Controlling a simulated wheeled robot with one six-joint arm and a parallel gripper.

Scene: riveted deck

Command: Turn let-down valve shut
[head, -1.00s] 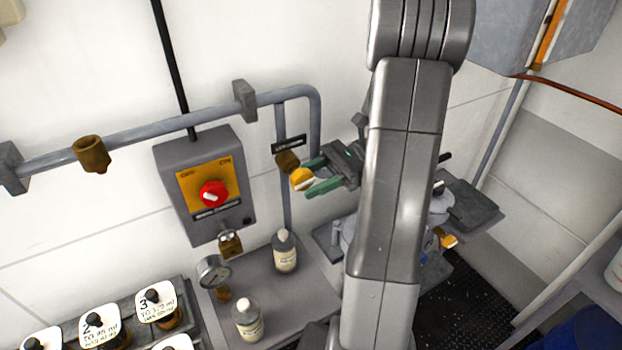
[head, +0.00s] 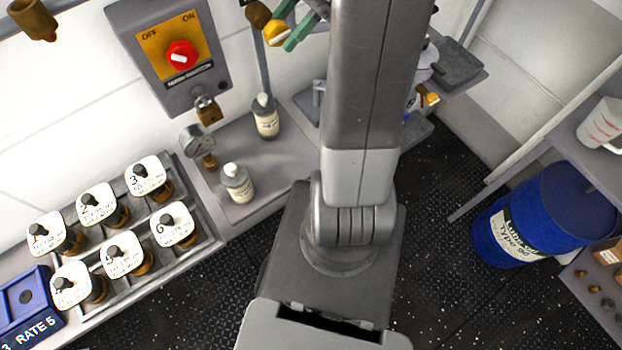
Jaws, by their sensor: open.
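A valve with a yellow knob (head: 276,34) and a brass body (head: 258,14) sits on the vertical pipe at the top of the head view. I take it to be the let-down valve; its name plate is mostly cut off by the top edge. My gripper (head: 284,31) has green fingers and is open. Its fingertips are at the knob, one on the upper side and one on the lower right. I cannot tell whether they touch it. The rest of the gripper is cut off by the frame or hidden behind my arm.
A switch box (head: 170,55) with a red knob hangs left of the valve. A pressure gauge (head: 196,140) and two bottles (head: 238,183) (head: 265,117) stand below. A rack (head: 205,246) of several numbered jars is at lower left. A blue drum (head: 548,215) stands right.

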